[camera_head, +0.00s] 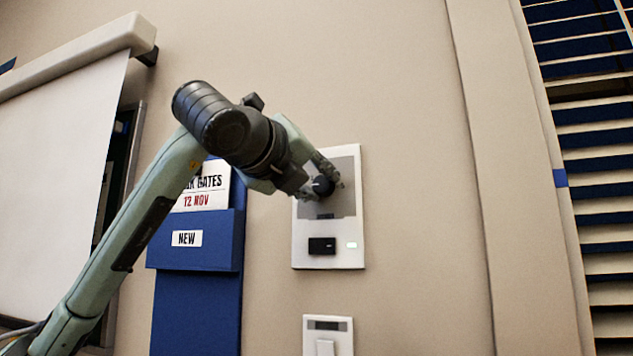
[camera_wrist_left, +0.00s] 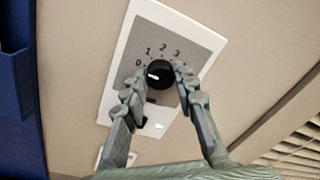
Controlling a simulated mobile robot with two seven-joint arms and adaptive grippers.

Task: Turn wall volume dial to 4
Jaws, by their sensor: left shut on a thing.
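The volume dial (camera_head: 322,186) is a round black knob on a white wall panel (camera_head: 300,235) with a grey upper face. In the left wrist view the dial (camera_wrist_left: 159,74) has a white mark pointing left, close to the 0. The printed 0, 1, 2 and 3 show around its top; a 4 is not visible, and the right finger covers that side. My left gripper (camera_wrist_left: 155,80) is shut on the dial, one finger on each side. It also shows in the head view (camera_head: 324,181). My right gripper is not in view.
Below the dial, the panel has a black block (camera_head: 322,246) and a small lit rectangle (camera_head: 352,245). A white switch plate (camera_head: 328,337) sits lower. A blue holder (camera_head: 195,255) hangs left of the panel. The wall right of it is bare up to slatted blinds (camera_head: 600,180).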

